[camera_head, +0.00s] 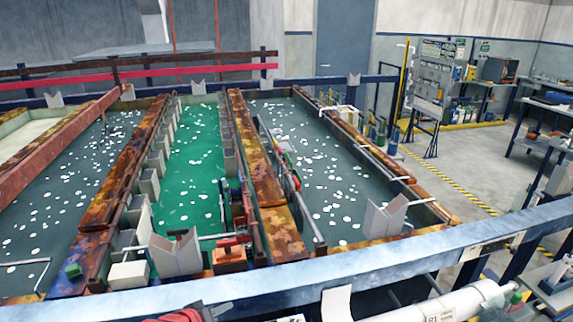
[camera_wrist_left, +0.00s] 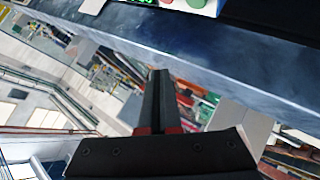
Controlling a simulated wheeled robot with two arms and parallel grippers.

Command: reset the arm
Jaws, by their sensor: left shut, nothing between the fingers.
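My left gripper (camera_wrist_left: 160,75) shows in the left wrist view as two dark fingers pressed together, shut and empty. Its fingertips are just short of the lower edge of a blue-grey metal rail (camera_wrist_left: 215,62) in that picture; I cannot tell the real gap. I cannot make out the left gripper clearly in the head view. My right gripper shows in neither view.
A worn blue rail (camera_head: 300,278) crosses the front in the head view. Beyond it lie plating tanks, one with green liquid (camera_head: 190,190), between rusty beams (camera_head: 125,180). A white V-shaped bracket (camera_head: 385,217) stands at the right tank. Open floor (camera_head: 470,170) lies to the right.

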